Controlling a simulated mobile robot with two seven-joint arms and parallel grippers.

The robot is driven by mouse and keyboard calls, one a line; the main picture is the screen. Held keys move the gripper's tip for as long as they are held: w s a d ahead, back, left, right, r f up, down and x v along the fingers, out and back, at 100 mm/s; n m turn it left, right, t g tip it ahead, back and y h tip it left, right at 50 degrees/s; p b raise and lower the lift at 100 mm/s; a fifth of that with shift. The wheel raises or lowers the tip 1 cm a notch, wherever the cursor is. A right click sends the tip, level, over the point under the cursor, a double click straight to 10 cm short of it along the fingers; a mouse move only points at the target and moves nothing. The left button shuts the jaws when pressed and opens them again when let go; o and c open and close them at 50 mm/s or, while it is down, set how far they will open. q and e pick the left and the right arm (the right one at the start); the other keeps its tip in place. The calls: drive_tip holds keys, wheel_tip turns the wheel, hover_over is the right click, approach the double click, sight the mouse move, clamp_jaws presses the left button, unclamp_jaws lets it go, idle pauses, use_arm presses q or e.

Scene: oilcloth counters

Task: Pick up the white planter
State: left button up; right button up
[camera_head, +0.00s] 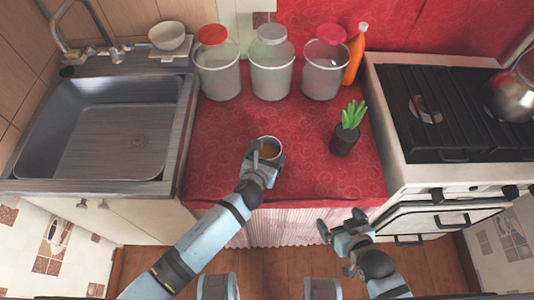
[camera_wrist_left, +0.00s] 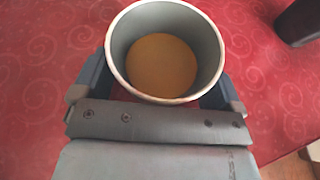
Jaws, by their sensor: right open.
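The white planter (camera_head: 268,145) is a round, open pot with a pale rim and a brown inside bottom, near the middle of the red counter. In the left wrist view the planter (camera_wrist_left: 165,50) is upright between the fingers of my left gripper (camera_wrist_left: 160,85), which lie close against both its sides. My left gripper (camera_head: 264,160) is shut on it from the near side. I cannot tell whether its base touches the counter. My right gripper (camera_head: 341,224) is open and empty, in front of the counter's front edge.
A dark pot with a green plant (camera_head: 346,140) stands to the planter's right. Three lidded jars (camera_head: 272,75) and an orange bottle (camera_head: 355,58) line the back. A sink (camera_head: 105,130) is left, a stove (camera_head: 450,110) right. The counter left of the planter is clear.

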use_arm(q)
drive_tip(key=c, duration=0.6)
wheel_tip(320, 180, up, 20)
drive_tip(key=p, duration=0.3)
